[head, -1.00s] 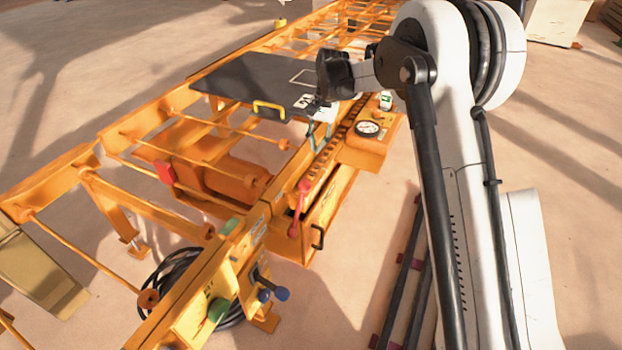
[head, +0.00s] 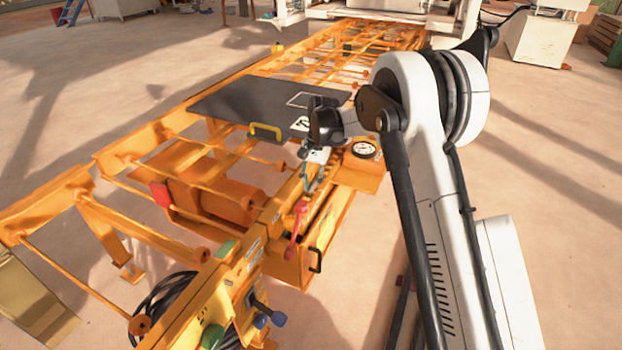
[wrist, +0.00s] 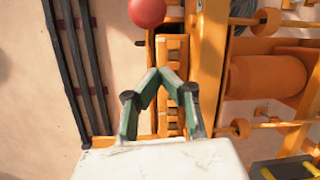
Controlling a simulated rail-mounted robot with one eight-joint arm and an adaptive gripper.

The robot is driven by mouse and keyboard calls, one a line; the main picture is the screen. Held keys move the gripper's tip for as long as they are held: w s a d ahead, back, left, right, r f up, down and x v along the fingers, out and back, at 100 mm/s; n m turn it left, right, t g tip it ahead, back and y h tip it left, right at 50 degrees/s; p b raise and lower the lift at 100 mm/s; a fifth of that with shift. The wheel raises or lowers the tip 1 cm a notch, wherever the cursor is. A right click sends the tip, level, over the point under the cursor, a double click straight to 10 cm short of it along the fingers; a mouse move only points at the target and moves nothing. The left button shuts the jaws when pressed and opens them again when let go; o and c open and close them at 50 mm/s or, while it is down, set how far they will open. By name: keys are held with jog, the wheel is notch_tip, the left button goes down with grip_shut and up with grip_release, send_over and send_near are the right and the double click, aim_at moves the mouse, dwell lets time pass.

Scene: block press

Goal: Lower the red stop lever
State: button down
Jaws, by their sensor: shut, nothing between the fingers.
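The red stop lever (head: 296,228) stands raised on the side of the orange frame, its round knob at the top. In the wrist view only its red knob (wrist: 147,11) shows, at the top edge; the rest is out of view. My gripper (head: 312,188) is just above and beyond the knob in the head view. In the wrist view its green-padded fingers (wrist: 159,72) meet at the tips with nothing between them. A gap shows between the fingertips and the knob in that view.
A dark plate (head: 262,103) with a yellow handle lies on the orange rails behind my gripper. A gauge (head: 364,150) sits to the right. A green button (head: 213,336) and a blue-knobbed lever (head: 272,318) are nearer.

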jog(key=b+x, duration=0.1)
jog(key=x, duration=0.4)
jog(key=shift+s, duration=0.1)
jog(key=shift+s+a+r, duration=0.2)
jog(key=shift+s+r, duration=0.45)
jog(key=shift+s, duration=0.1)
jog(key=shift+s+a+r, duration=0.2)
jog(key=shift+s+r, duration=0.45)
jog(key=shift+s, duration=0.15)
